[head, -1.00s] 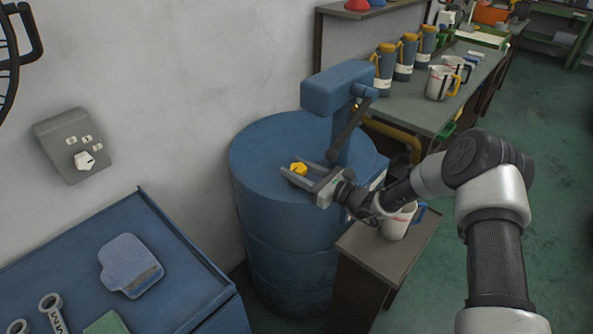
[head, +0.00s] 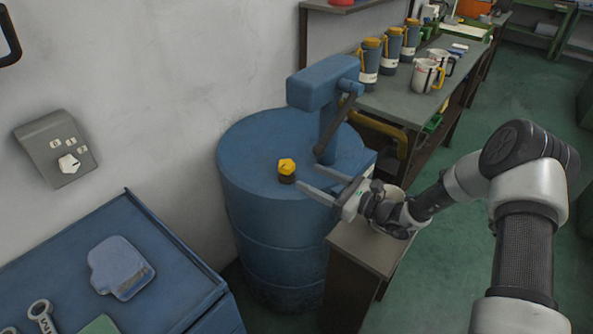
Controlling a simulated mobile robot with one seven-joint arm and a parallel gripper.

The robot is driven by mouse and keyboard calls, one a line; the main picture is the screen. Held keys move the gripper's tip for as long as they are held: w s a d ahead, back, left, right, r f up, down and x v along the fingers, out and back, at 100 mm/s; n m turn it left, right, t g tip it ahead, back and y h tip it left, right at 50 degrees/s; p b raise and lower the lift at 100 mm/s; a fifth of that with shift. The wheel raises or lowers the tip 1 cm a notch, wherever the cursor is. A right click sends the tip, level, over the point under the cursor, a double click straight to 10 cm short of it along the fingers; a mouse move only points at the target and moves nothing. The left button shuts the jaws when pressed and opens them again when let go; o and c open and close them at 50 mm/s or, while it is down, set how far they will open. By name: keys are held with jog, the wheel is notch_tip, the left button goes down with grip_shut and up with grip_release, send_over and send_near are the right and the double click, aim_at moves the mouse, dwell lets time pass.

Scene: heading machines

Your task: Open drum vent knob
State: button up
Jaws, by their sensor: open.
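The yellow vent knob (head: 287,166) sits on a short dark collar on top of the blue drum (head: 250,150), left of the pump. My gripper (head: 305,180) is open, its two fingers pointing left toward the knob. The fingertips are apart from the knob, a little to its right, with nothing between them. The knob is in full view.
A blue hand pump (head: 325,85) with a dark lever rises from the drum behind my gripper. A small stand (head: 375,250) is under my wrist, with a mug partly hidden there. A bench (head: 405,100) with jugs is behind. A blue cabinet (head: 170,255) stands front left.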

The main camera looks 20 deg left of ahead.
jog(key=v, duration=0.7)
jog(key=s+d+r+n+g+h+p, duration=0.3)
jog(key=s+r+n+g+h+p, duration=0.3)
jog(key=s+r+n, duration=1.05)
jog(key=s+d+r+n+t+h+p, duration=0.2)
jog(key=s+d+r+h, duration=0.3)
jog(key=d+r, duration=0.4)
jog(key=s+d+r+n+t+h+p, duration=0.2)
jog(key=s+d+r+h, duration=0.3)
jog(key=d+r, duration=0.4)
jog(key=shift+s+d+n+t+h, duration=0.3)
jog(key=shift+s+n+t+h, duration=0.15)
jog(key=shift+n+t, duration=0.35)
